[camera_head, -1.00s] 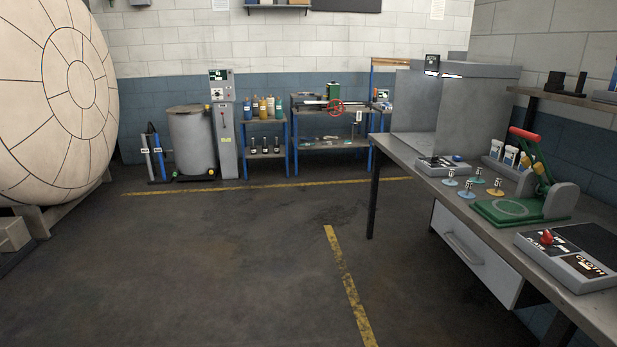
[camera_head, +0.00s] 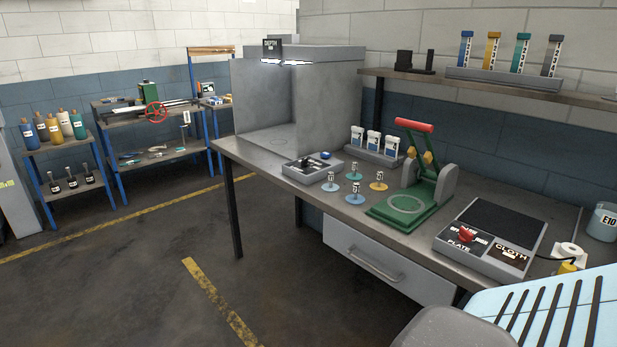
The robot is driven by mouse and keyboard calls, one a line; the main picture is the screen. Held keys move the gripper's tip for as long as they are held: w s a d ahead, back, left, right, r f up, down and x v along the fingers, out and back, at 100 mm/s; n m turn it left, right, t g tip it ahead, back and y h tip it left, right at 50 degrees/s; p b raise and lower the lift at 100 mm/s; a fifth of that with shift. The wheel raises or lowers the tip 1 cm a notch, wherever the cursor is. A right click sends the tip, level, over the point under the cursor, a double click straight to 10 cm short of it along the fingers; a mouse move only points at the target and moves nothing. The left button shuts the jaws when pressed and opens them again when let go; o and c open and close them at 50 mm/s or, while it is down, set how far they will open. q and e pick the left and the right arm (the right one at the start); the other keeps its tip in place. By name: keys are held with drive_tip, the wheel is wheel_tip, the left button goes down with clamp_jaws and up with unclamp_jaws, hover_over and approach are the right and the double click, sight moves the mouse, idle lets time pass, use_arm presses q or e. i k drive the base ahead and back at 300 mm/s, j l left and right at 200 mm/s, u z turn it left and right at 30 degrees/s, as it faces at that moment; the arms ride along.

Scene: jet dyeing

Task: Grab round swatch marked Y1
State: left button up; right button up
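Several small round swatches with upright labelled tags stand on the grey workbench (camera_head: 262,160). A yellow one (camera_head: 378,186) is at the right of the group, a green-teal one (camera_head: 354,175) at the back, a blue one (camera_head: 330,187) at the left and another blue one (camera_head: 355,199) at the front. The tag markings are too small to read, so I cannot tell which is Y1. Neither of my grippers is in view.
A green press (camera_head: 412,200) with a red handle stands right of the swatches. A light blue slatted thing (camera_head: 598,285) fills the lower right.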

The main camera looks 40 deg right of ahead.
sight(330, 186)
drive_tip(key=i, duration=1.4)
drive_tip(key=i+z, duration=0.3)
drive_tip(key=i, duration=0.35)
drive_tip(key=i+z, duration=0.25)
drive_tip(key=i, duration=0.4)
drive_tip(key=i+j+z, duration=0.1)
drive_tip(key=i+z, duration=0.2)
drive_tip(key=i, duration=0.55)
drive_tip(key=z, duration=3.8)
